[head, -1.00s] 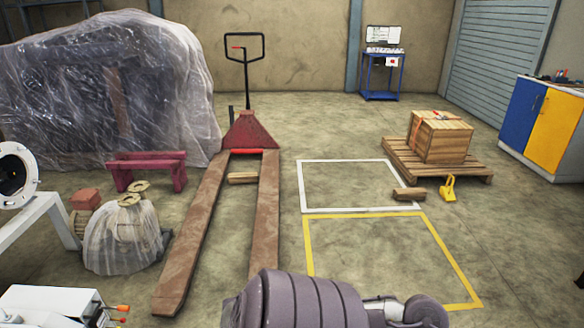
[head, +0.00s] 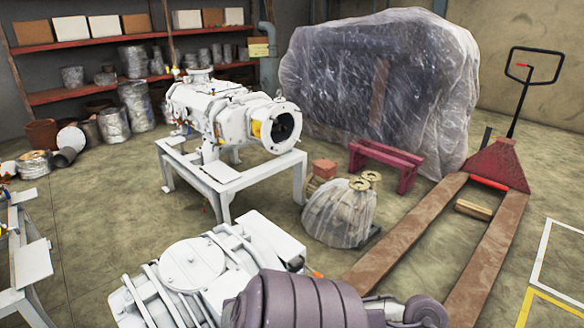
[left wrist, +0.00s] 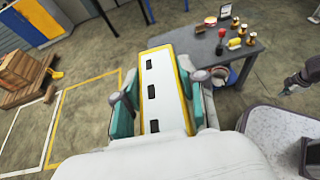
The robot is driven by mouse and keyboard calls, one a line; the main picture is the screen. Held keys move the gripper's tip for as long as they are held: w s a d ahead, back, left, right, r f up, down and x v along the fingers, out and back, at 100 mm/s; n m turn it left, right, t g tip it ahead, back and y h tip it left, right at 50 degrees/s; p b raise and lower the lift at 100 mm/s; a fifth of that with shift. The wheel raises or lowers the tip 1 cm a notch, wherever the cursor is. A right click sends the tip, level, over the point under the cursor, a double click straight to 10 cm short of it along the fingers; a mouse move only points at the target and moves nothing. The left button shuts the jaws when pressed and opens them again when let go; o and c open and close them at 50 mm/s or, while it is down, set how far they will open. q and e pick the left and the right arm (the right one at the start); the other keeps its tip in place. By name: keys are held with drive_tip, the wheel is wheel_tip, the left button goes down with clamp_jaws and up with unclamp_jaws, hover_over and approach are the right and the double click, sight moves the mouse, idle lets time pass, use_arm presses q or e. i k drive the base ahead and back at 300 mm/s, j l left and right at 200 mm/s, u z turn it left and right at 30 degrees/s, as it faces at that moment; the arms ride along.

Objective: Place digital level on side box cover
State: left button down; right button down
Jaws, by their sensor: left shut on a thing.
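My left gripper (left wrist: 160,106) is shut on the digital level (left wrist: 170,88), a long white bar with yellow edges and several dark windows. The teal finger pads press on its two long sides in the left wrist view. The level and this gripper are not visible in the head view. A white vacuum machine (head: 190,275) with a round lid and ribs is at the bottom of the head view. I cannot tell which part is the side box cover. A dark mechanism at the right edge of the left wrist view may be my right gripper; its jaws are unclear.
Another white machine (head: 215,105) sits on a white stand (head: 223,184). A wrapped bundle (head: 340,210), a red bench (head: 385,162) and a pallet jack (head: 505,165) stand on the floor. A grey table (left wrist: 228,50) holds small bottles. A wooden crate (left wrist: 18,72) is at left.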

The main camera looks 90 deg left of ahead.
sight(231, 290)
drive_tip(key=u, duration=2.35)
drive_tip(key=i+u, duration=0.25)
drive_tip(key=u, duration=0.15)
drive_tip(key=i+l+u, duration=0.15)
drive_tip(key=u, duration=0.2)
drive_tip(key=i+l+u, duration=0.2)
drive_tip(key=u, duration=0.2)
drive_tip(key=i+l+u, duration=0.2)
drive_tip(key=u, duration=0.2)
